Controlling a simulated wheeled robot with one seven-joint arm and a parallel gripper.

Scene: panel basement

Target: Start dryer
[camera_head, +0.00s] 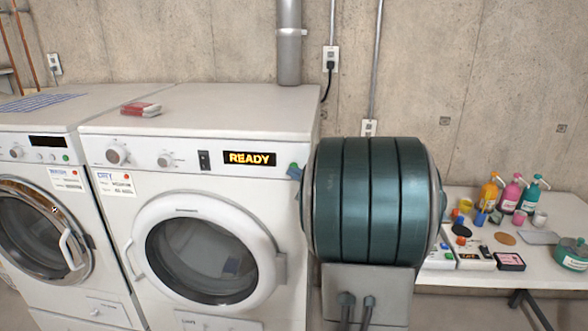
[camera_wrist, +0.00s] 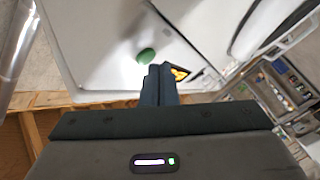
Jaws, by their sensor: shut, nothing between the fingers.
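The dryer (camera_head: 215,120) is white with a round door (camera_head: 205,250), which is shut. Its lit display (camera_head: 249,158) reads READY in yellow. A green button (camera_head: 293,170) sits on the panel to the right of the display. The button also shows in the wrist view (camera_wrist: 147,56), near my fingertips, with part of the yellow display on the other side. My gripper (camera_wrist: 159,68) is shut and empty, its dark fingers pointing at the panel beside the button. I cannot tell whether they touch the panel. In the head view, my arm hides most of my gripper.
A second white machine (camera_head: 35,120) stands at the left. A red and white box (camera_head: 141,109) lies on top of the dryer. A white table (camera_head: 560,268) with bottles, cups and small items stands at the right. A pipe (camera_head: 289,45) runs up the concrete wall.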

